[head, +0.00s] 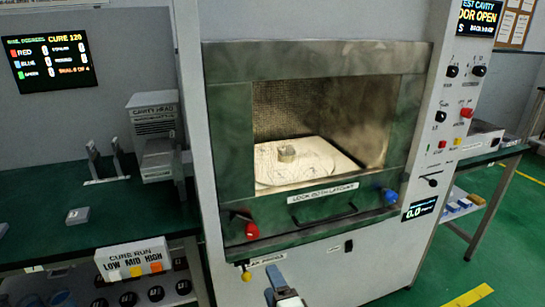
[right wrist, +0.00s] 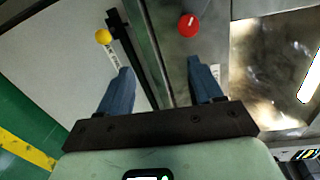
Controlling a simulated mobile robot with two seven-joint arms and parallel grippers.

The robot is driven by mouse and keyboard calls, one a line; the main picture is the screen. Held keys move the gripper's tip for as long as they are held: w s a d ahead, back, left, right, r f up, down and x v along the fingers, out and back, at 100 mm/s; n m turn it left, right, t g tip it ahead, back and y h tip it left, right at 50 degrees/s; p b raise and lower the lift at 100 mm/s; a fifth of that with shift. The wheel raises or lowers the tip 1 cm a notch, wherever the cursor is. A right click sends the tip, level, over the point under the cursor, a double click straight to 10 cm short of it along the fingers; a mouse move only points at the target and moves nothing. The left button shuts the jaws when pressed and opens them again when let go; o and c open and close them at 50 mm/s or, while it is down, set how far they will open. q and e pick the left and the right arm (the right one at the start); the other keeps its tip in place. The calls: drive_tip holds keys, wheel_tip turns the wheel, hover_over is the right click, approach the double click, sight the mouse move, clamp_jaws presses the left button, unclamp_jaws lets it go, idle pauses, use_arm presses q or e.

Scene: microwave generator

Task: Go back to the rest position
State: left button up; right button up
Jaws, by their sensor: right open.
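My right gripper (head: 276,288) shows at the bottom middle of the head view, in front of the lower panel of the microwave generator (head: 225,130). In the right wrist view its two blue fingers (right wrist: 162,82) are apart with nothing between them. The cavity stands open, and the upper right screen (head: 480,14) reads door open. Inside, a small round grey piece (head: 287,153) sits on a pale plate (head: 310,168). My left gripper is not in view.
A red knob (head: 251,231) and a yellow knob (head: 246,276) are close to my right gripper; the wrist view also shows the red (right wrist: 188,25) and yellow (right wrist: 103,37) ones. A blue knob (head: 390,195) sits farther right. A green bench (head: 40,240) stands left.

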drive_tip(key=s+d+f+n+g+h+p, duration=0.1)
drive_tip(key=s+d+f+n+g+p, duration=0.25)
drive_tip(key=s+f+p, duration=0.4)
drive_tip(key=s+d+f+n+g+h+p, duration=0.1)
drive_tip(key=s+d+f+n+g+p, duration=0.25)
drive_tip(key=f, duration=0.65)
use_arm(q)
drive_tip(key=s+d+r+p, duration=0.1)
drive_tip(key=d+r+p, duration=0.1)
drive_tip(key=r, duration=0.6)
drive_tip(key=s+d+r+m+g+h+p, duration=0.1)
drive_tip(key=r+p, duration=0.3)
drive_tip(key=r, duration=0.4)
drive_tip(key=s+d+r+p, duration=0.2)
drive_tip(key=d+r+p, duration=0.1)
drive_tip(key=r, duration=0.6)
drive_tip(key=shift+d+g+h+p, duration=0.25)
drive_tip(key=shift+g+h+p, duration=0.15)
drive_tip(key=shift+p, duration=0.15)
use_arm(e)
drive_tip(key=s+d+f+n+g, duration=0.2)
drive_tip(key=s+g, duration=0.3)
drive_tip(key=s, duration=0.7)
drive_tip(key=s+d+f+n+g, duration=0.2)
drive_tip(key=s+d+g, duration=0.1)
drive_tip(key=s, duration=0.9)
drive_tip(key=shift+s+f+g, duration=0.25)
drive_tip(key=shift+s+g, duration=0.15)
drive_tip(key=shift+g, duration=0.5)
drive_tip(key=shift+d, duration=0.15)
